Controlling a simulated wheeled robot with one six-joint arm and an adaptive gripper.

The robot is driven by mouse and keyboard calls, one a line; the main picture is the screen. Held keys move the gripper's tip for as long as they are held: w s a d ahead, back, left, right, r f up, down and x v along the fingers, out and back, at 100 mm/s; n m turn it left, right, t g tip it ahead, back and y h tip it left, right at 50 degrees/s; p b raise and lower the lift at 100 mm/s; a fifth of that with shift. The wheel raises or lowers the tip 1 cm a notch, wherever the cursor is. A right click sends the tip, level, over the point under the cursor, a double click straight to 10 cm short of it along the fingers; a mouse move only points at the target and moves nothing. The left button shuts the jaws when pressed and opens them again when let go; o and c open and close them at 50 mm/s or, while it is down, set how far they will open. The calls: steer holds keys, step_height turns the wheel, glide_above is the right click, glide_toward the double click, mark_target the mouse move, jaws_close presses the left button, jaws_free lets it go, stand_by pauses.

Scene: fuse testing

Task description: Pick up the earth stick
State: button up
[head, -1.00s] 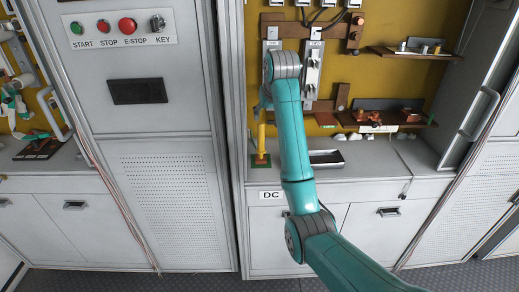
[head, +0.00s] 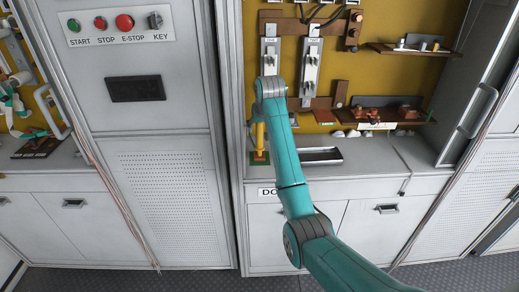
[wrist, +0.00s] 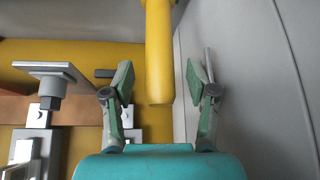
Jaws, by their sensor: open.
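In the wrist view the yellow rod (wrist: 158,45) comes down from the top edge, between the two green-padded fingers. My gripper (wrist: 160,82) is open, with a gap showing on each side of the rod. I cannot tell from this view whether the rod is fully within the finger depth. In the head view my gripper is mostly hidden behind my wrist.
A grey cabinet wall (wrist: 260,80) stands close on the right in the wrist view. Metal fuse holders (head: 311,68) hang on the yellow back panel. An open tray (head: 320,155) lies on the counter, right of the stick. Shelves (head: 410,50) are farther right.

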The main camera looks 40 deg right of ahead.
jaws_close()
stand_by(0.3)
